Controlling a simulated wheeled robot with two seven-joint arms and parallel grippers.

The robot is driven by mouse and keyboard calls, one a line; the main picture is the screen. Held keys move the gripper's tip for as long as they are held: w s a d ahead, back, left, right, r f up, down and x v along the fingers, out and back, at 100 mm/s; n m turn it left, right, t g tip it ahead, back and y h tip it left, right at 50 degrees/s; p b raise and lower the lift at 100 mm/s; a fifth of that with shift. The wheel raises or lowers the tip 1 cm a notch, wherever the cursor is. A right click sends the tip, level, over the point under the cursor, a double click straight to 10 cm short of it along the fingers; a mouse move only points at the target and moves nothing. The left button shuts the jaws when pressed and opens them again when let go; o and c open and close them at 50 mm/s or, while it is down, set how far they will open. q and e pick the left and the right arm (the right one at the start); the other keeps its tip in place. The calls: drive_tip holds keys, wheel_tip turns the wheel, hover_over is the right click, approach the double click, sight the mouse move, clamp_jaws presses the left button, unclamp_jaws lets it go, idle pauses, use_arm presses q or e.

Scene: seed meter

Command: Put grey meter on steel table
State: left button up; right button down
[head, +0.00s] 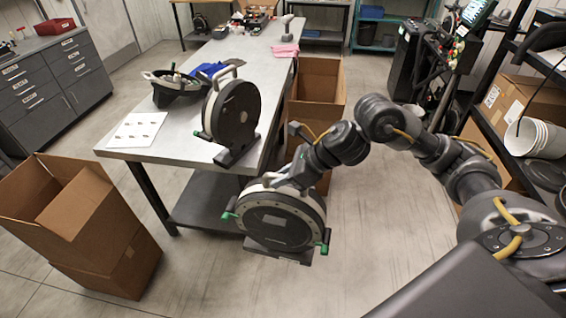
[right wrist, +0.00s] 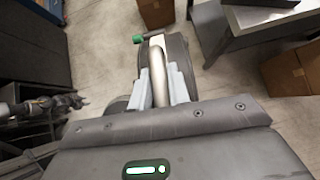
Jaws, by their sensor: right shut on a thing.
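The grey meter (head: 280,220), a round drum with green knobs, hangs in the air in front of the steel table's right end. My right gripper (head: 275,178) is shut on its top handle; the right wrist view shows the handle (right wrist: 158,82) between the fingers. The drum's body (right wrist: 178,65) lies beyond them. The steel table (head: 180,140) stands behind and to the left. A second, similar meter (head: 235,118) stands upright near its front right corner. At the left of the right wrist view, what looks like my left gripper (right wrist: 72,101) shows small and unclear.
Open cardboard boxes stand at left (head: 85,225) and beside the table (head: 318,85). Bare table top lies behind the second meter.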

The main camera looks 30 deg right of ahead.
sight(280, 214)
drive_tip(key=shift+n+g+y, duration=0.3)
drive_tip(key=shift+n+y, duration=0.1)
drive_tip(key=shift+n, duration=0.3)
drive_tip(key=s+f+b, duration=0.1)
drive_tip(key=f+b, duration=0.1)
drive_tip(key=f, duration=0.1)
drive_tip(key=s+a+f+b, duration=0.1)
drive_tip(key=f+b, duration=0.2)
drive_tip(key=s+f+b, duration=0.1)
drive_tip(key=f+b, duration=0.2)
drive_tip(key=shift+s+a, duration=0.3)
drive_tip(key=shift+s, duration=0.05)
drive_tip(key=shift+a, duration=0.1)
